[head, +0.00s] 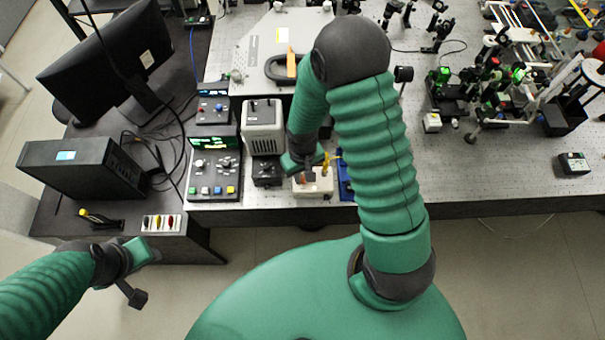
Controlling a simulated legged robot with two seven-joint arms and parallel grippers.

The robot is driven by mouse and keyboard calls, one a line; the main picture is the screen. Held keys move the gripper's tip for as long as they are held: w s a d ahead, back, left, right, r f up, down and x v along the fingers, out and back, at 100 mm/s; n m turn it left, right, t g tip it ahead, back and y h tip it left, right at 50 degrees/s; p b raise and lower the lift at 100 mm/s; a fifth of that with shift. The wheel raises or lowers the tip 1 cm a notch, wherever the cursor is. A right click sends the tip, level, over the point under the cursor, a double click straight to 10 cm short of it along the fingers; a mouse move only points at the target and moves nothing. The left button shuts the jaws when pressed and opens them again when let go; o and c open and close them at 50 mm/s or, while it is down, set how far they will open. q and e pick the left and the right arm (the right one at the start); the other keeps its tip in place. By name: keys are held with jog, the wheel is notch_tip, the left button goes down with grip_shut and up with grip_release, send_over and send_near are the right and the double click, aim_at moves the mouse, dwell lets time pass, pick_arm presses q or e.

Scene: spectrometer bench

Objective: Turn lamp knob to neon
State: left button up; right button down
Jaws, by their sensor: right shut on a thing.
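A small cream box (322,185) sits near the bench's front edge, with a dark reddish part on its top that looks like the lamp knob (307,178). My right gripper (304,168) reaches down from above onto this part and is shut on it. The fingers and my arm hide much of the knob, so its setting and any neon label cannot be read. My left gripper (142,252) is empty-looking, low at the left, in front of the side desk and away from the bench; its jaw opening is not clear.
A grey vented housing (262,125) and a small black knob box (267,171) stand left of the cream box. A control panel with coloured buttons (213,175) is further left. A blue item (346,188) stands close on the right. Optics (490,75) fill the right rear.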

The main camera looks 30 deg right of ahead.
jog(key=c, duration=1.6)
grip_release()
jog(key=o, duration=0.3)
jog(key=shift+w, duration=0.1)
notch_tip(320, 180, up, 17)
jog(key=b, duration=0.1)
jog(key=shift+f, duration=0.2)
jog(key=shift+b, duration=0.3)
